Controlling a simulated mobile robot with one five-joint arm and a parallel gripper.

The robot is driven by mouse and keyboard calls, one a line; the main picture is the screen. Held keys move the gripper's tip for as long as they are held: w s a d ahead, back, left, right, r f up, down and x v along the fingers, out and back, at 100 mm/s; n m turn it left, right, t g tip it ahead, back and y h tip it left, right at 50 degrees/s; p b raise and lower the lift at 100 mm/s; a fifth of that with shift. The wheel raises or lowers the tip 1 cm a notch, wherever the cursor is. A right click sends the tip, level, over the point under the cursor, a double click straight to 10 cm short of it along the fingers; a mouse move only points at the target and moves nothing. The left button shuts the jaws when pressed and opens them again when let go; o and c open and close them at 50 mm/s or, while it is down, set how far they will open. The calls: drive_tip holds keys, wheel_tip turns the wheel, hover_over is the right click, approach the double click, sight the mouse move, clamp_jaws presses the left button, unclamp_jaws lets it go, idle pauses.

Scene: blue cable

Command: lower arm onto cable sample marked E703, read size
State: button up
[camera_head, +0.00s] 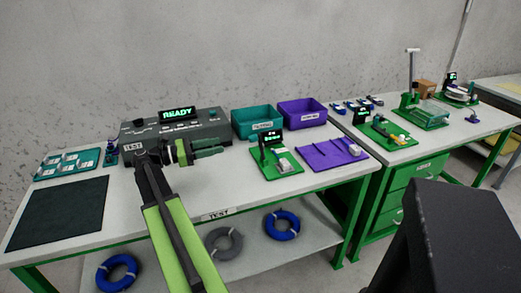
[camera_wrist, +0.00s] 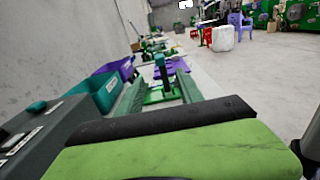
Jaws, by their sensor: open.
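My gripper (camera_head: 209,148) is held above the test bench, level and pointing right, in front of the grey tester with the READY display. In the wrist view its two dark green fingers stand apart with nothing between them (camera_wrist: 159,92). No mark E703 is legible in either view, so I cannot tell which thing is that sample. A green stand with a small lit display (camera_head: 275,158) is right of my gripper. A purple tray (camera_head: 325,156) with a small grey piece at its right end lies beside it. The display's size text is too small to read.
The tester (camera_head: 215,127), a teal bin (camera_head: 256,122) and a purple bin (camera_head: 303,112) line the back. A dark mat (camera_head: 58,212) lies left. Blue coils (camera_head: 282,225) and a grey coil (camera_head: 223,243) are on the lower shelf. More green fixtures (camera_head: 385,133) stand on the right bench.

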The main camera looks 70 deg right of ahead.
sight(259, 136)
drive_tip(key=x, duration=1.7)
drive_tip(key=shift+d, duration=0.15)
clamp_jaws()
idle(0.6)
